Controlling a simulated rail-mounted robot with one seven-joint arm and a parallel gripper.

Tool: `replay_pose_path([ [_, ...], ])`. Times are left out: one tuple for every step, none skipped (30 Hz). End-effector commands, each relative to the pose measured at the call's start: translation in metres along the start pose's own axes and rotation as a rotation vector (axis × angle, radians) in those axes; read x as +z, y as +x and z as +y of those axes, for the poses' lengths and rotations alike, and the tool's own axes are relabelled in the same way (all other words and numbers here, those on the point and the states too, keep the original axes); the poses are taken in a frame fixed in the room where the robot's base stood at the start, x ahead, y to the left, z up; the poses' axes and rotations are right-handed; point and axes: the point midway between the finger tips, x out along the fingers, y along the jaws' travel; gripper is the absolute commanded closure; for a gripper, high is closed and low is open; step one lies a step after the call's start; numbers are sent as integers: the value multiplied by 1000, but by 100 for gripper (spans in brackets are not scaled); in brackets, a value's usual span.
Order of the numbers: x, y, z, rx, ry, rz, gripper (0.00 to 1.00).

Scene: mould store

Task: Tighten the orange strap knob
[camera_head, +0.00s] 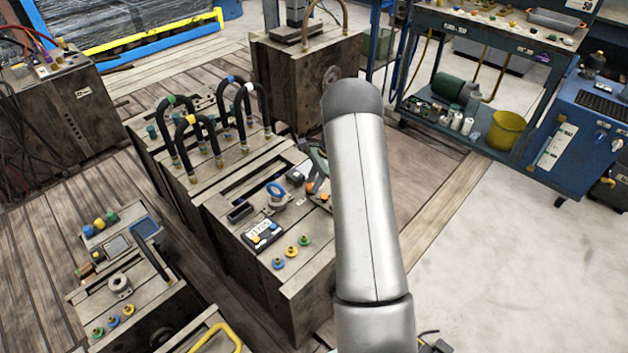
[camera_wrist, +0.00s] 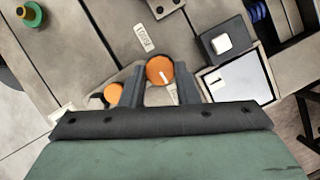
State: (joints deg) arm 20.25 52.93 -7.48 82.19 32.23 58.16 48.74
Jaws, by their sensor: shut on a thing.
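In the wrist view an orange round knob (camera_wrist: 158,67) with a short white line on its top sits between the two dark fingers of my gripper (camera_wrist: 159,80). The fingers are shut on it from both sides. A second, smaller-looking orange knob (camera_wrist: 114,93) is just left of the left finger, partly hidden. In the head view my gripper is mostly behind my arm, and an orange knob (camera_head: 310,187) shows beside it on top of the wooden-looking mould block (camera_head: 285,220). I cannot tell there which knob it is. Any strap is not clear to see.
In the wrist view a dark box with a white button (camera_wrist: 221,43) and a pale framed panel (camera_wrist: 238,82) lie close right of the gripper. In the head view, black hose loops (camera_head: 195,122) stand behind left, and a display box (camera_head: 262,233) and coloured knobs (camera_head: 291,251) sit in front.

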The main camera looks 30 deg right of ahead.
Motion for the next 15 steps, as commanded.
replay_pose_path([
  [0, 0, 0, -7, 16, 1, 95],
  [0, 0, 0, -11, 25, 1, 95],
  [0, 0, 0, -16, 35, 1, 95],
  [0, 0, 0, -19, 42, 1, 95],
  [0, 0, 0, -21, 48, 1, 95],
  [0, 0, 0, -23, 54, 1, 95],
  [0, 0, 1, -24, 58, 0, 95],
  [0, 0, 1, -25, 62, 1, 95],
  [0, 0, 1, -26, 65, 1, 95],
  [0, 0, 1, -27, 66, 1, 95],
  [0, 0, 1, -28, 67, 1, 95],
  [0, 0, 1, -28, 68, 1, 95],
  [0, 0, 1, -28, 69, 1, 95],
  [0, 0, 1, -28, 69, 1, 95],
  [-1, 0, 1, -28, 69, 1, 95],
])
